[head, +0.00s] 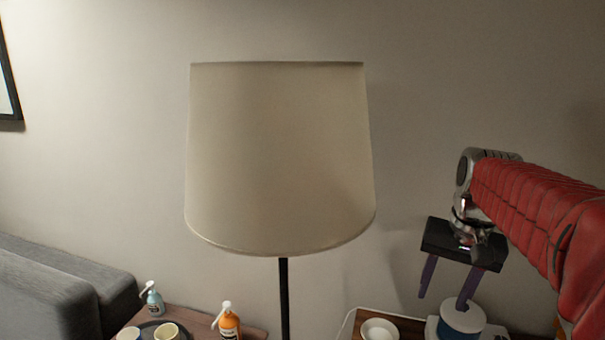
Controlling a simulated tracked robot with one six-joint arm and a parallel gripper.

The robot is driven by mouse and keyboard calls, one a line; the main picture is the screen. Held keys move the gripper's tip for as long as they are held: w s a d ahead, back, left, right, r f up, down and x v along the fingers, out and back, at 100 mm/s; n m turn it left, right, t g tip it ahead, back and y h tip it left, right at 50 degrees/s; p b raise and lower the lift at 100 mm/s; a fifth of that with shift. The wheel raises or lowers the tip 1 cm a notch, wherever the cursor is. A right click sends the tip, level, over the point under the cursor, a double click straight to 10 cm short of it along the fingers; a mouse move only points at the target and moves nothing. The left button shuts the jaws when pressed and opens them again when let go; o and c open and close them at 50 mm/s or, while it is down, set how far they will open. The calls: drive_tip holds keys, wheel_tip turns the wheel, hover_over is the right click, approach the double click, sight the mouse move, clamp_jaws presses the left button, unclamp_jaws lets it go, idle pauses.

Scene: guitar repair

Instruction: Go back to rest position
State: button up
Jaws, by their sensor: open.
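My gripper (442,302) hangs at the right of the head view, at the end of my red-sleeved arm. Its two purple fingers point down and stand apart, with nothing seen between them. A white round container with a blue band (462,320) shows just below and behind the right finger. I cannot tell whether the finger touches it.
A floor lamp with a large cream shade (280,160) and black pole stands mid-view, left of my gripper. A white bowl (380,330) sits lower right. Pump bottles, an orange one (229,322) and a blue one (152,302), stand lower left beside a grey sofa (60,285).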

drive_tip(key=s+a+f+n+t, duration=0.2)
drive_tip(key=s+a, duration=0.3)
drive_tip(key=s, duration=0.3)
drive_tip(key=s+a+f+n+t, duration=0.1)
drive_tip(key=s+a+f+n, duration=0.2)
drive_tip(key=s+a, duration=0.3)
drive_tip(key=shift+s+f+t, duration=0.4)
drive_tip(key=shift+s+f, duration=0.35)
drive_tip(key=shift+s, duration=0.25)
